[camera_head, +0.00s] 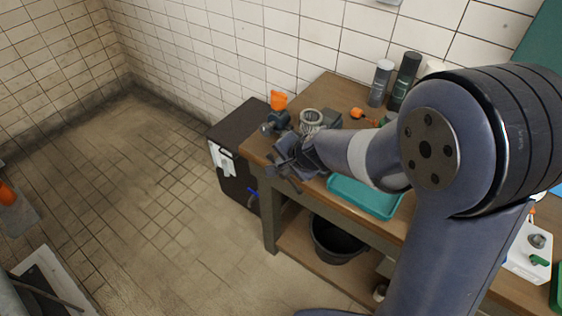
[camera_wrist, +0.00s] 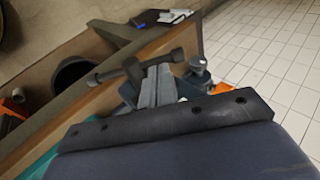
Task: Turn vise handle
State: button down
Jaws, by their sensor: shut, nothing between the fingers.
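The vise handle (camera_wrist: 108,74), a dark grey bar with a thick knob at each end, crosses the middle of the wrist view at a slant. My gripper (camera_wrist: 158,72) has its two grey fingers close together, with the tips right by the bar. I cannot tell whether they touch it. In the head view my gripper (camera_head: 282,172) is at the left front corner of the wooden workbench (camera_head: 257,150). There my gripper and wrist hide most of the vise, and the handle is hard to make out.
A teal tray (camera_head: 370,201) lies on the bench right of my gripper. A dark cabinet (camera_head: 231,150) stands left of the bench; a black bucket (camera_head: 338,240) sits below.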

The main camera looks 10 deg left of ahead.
jog(key=shift+x, duration=0.85)
jog(key=shift+w+a+f+b, duration=0.2)
jog(key=shift+a+f+b, duration=0.25)
jog(key=shift+b, duration=0.25)
jog(key=shift+w+a, duration=0.1)
jog(key=shift+a, duration=0.05)
jog(key=shift+r, duration=0.15)
